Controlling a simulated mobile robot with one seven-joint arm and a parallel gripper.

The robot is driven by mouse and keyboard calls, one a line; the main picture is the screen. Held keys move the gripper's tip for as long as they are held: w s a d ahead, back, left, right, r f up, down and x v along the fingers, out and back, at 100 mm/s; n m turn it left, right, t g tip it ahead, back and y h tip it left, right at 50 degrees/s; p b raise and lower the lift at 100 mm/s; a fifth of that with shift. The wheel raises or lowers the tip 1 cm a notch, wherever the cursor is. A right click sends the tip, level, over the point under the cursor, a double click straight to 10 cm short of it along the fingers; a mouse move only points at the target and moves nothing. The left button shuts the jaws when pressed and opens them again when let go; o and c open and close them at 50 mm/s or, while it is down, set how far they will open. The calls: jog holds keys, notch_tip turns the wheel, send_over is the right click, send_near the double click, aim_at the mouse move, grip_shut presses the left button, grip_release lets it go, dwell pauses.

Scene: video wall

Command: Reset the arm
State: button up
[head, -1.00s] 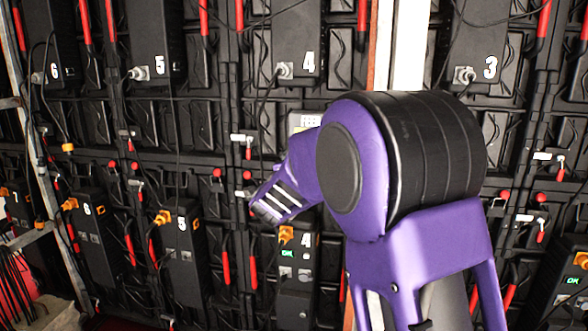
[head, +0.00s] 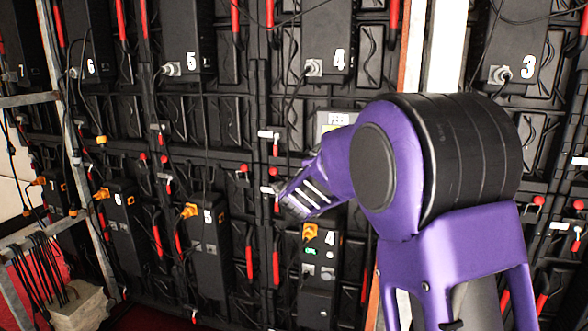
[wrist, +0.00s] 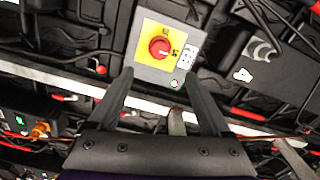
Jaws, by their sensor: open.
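My arm (head: 400,180), purple with a black joint, stands in front of the video wall's back in the head view and hides part of it. My gripper (wrist: 158,78) shows in the wrist view with its two dark fingers spread apart and nothing between them. Beyond the fingertips is a red rotary switch (wrist: 160,48) on a yellow plate, on a grey box. The fingers look apart from it; the exact distance cannot be told. In the head view the fingers cannot be made out clearly.
The wall carries black numbered units, such as upper unit 4 (head: 328,35) and lower unit 4 (head: 318,285), with hanging cables and red handles. A metal frame (head: 75,150) stands at the left, with a stack of pale blocks (head: 80,305) at its foot.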

jog(key=x, duration=1.3)
jog(key=shift+w, duration=0.25)
jog(key=shift+s, duration=0.15)
jog(key=v, duration=1.7)
jog(key=w+d+n+p, duration=0.2)
jog(key=w+d+n, duration=0.1)
jog(key=w+n, duration=0.4)
jog(key=w+d+n+p, duration=0.2)
jog(key=w+n+p, duration=0.1)
jog(key=w+n, duration=0.5)
jog(key=shift+w+d+f, duration=0.2)
jog(key=shift+w+d, duration=0.2)
jog(key=shift+w, duration=0.25)
jog(key=shift+d, duration=0.1)
